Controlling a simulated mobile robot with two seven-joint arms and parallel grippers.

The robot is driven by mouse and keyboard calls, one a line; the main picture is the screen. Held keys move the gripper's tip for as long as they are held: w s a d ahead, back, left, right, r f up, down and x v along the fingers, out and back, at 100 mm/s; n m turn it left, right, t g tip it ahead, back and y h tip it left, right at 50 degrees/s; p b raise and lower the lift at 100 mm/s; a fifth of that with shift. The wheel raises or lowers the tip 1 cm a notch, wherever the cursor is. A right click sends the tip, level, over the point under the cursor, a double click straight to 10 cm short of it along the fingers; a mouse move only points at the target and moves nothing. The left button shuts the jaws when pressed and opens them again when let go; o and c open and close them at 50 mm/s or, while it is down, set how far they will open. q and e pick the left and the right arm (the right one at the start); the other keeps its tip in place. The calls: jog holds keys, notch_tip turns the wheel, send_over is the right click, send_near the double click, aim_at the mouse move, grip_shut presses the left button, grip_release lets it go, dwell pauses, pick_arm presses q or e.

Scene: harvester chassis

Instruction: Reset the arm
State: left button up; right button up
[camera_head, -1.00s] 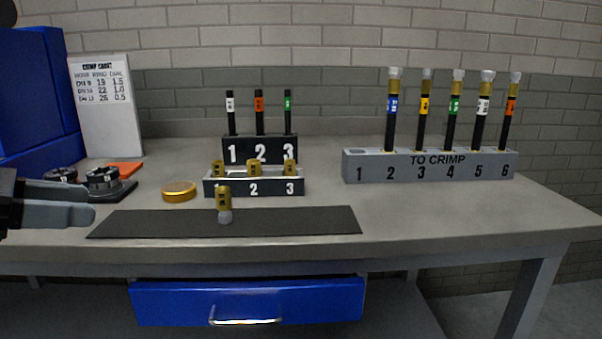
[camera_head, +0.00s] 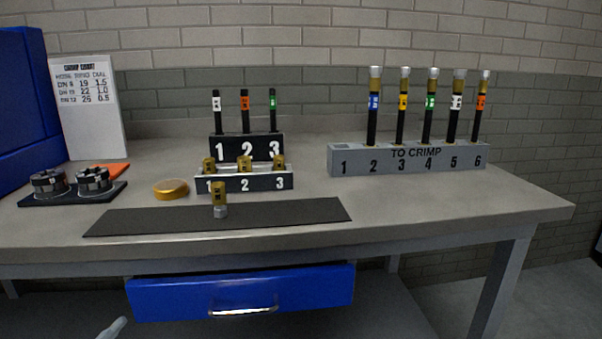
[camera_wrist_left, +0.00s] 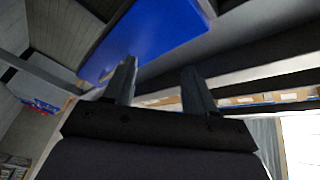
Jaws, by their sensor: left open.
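My left gripper shows in the left wrist view (camera_wrist_left: 160,88), with its two fingers apart and nothing between them. In the head view only a pale fingertip of mine (camera_head: 113,328) shows at the bottom left edge, below the bench top and left of the blue drawer (camera_head: 240,292). The left gripper is clear of everything on the bench. A blue panel (camera_wrist_left: 150,35) lies beyond the fingers in the left wrist view. My right gripper is in neither view.
The workbench (camera_head: 430,205) holds a dark mat (camera_head: 290,213) with one brass fitting (camera_head: 219,198) upright on it. Behind stand a fitting rack (camera_head: 215,184), a hose rack (camera_head: 226,147), and the "TO CRIMP" rack (camera_head: 345,161). A gold ring (camera_head: 171,189) and black dies (camera_head: 93,180) sit left.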

pick_arm(q)
jog(key=s+d+f+n+g+y, duration=0.1)
jog(key=s+d+f+n+g, duration=0.45)
jog(key=f, duration=0.45)
jog(key=s+d+f+n+g, duration=0.3)
jog(key=s+d+f+n, duration=0.25)
jog(key=d+f, duration=0.35)
jog(key=s+a+r+p, duration=0.1)
jog(key=r+p, duration=0.6)
jog(key=p, duration=0.2)
jog(key=a+r+p, duration=0.2)
jog(key=r+p, duration=0.5)
jog(key=p, duration=0.3)
jog(key=shift+s+a+r+y, duration=0.25)
jog(key=shift+s+r+y, duration=0.05)
jog(key=shift+s+y, duration=0.1)
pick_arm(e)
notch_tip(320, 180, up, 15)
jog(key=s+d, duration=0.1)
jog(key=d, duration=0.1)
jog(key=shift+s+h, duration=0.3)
